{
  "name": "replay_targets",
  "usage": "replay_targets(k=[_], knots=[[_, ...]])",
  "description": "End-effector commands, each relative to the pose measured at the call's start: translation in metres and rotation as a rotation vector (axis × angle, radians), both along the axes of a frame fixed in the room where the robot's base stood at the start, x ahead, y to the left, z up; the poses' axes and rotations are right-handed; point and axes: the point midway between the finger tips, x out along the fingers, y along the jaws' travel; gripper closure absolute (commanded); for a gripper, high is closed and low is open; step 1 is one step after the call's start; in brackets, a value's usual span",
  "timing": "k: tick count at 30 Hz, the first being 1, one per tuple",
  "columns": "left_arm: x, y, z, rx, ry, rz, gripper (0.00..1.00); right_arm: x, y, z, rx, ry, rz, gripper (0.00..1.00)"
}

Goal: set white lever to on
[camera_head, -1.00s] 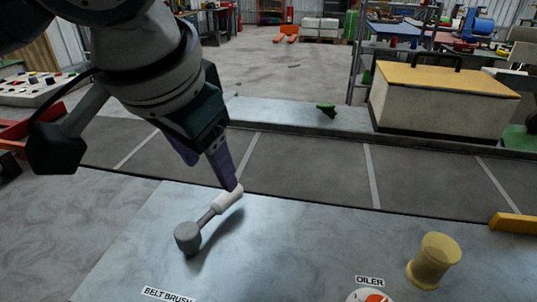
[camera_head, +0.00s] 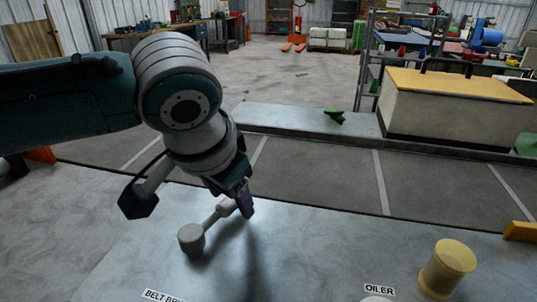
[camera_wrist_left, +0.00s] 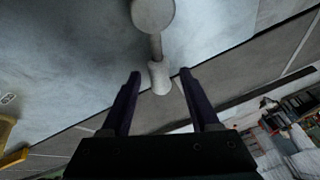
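The white lever is a grey round hub (camera_head: 191,240) with a grey arm and a white handle (camera_head: 226,208), on the pale metal panel above the label "BELT BRUSH", partly cut off. The handle points up and right. My left gripper (camera_head: 243,203) is at the handle's far end, its purple fingers pointing down. In the left wrist view the handle (camera_wrist_left: 159,78) lies between the two fingertips of the open left gripper (camera_wrist_left: 160,75), with a gap on each side. The fingers hide part of the handle's end in the head view. My right gripper is not in view.
A yellow knob (camera_head: 448,268) stands on the panel at the right, near the "OILER" label (camera_head: 380,289). A dark belt (camera_head: 320,175) runs behind the panel. A yellow block (camera_head: 520,231) sits at the right edge. The panel between lever and knob is clear.

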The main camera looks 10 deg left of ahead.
Motion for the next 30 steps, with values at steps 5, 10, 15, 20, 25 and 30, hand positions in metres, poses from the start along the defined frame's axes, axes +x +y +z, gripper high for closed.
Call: replay_targets(k=[5, 10, 15, 20, 25, 30], knots=[[-0.0001, 0.0001, 0.0001, 0.0, 0.0, 0.0, 0.57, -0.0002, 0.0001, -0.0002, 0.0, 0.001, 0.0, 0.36], [-0.0003, 0.0002, 0.0, 0.0, 0.001, 0.001, 0.76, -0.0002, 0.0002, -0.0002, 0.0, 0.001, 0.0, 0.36], [-0.0003, 0.0002, 0.0, 0.0, 0.001, 0.001, 0.95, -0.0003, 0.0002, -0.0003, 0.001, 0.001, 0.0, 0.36], [-0.0003, 0.0003, 0.0, 0.0, 0.001, 0.001, 1.0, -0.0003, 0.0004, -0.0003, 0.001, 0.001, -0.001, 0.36], [-0.0003, 0.0003, 0.0001, 0.0, 0.001, 0.001, 1.0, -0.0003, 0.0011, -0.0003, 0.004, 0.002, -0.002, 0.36], [-0.0003, 0.0003, 0.0001, 0.0, 0.001, 0.001, 1.0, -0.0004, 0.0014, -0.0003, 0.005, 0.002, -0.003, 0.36]])
